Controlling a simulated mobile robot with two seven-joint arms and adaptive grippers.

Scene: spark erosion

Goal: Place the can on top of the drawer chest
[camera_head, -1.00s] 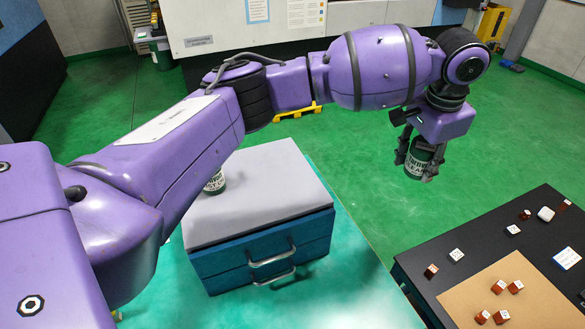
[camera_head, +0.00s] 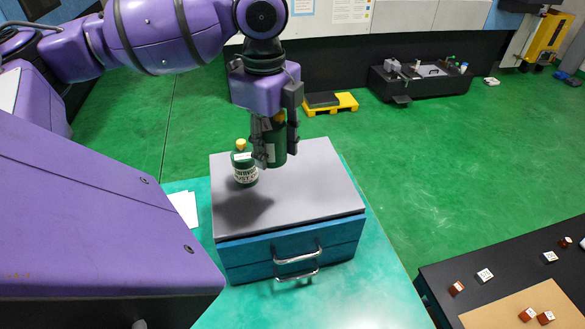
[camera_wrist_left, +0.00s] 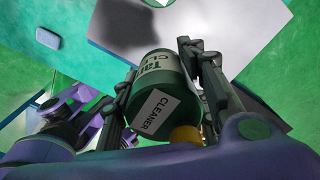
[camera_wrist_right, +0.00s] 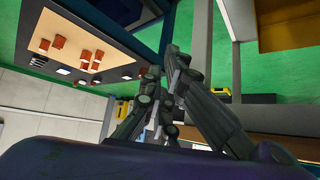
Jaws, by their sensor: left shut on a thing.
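My left gripper (camera_head: 276,145) points down and is shut on the dark green can (camera_head: 268,150), held upright over the drawer chest. In the left wrist view the can (camera_wrist_left: 158,92) sits between the fingers, with a pale "CLEANER" label and a yellow part near it. The drawer chest (camera_head: 325,190) has a grey top and teal drawers with metal handles. A dark shadow lies on its top; a gap beneath the can is hard to judge. My right gripper (camera_wrist_right: 163,95) shows only in its wrist view, fingertips together, with nothing seen between them.
A green bottle with a yellow cap (camera_head: 243,166) stands on the chest top, close left of the held can. The chest top is clear at right and front. White papers (camera_head: 184,206) lie left of the chest.

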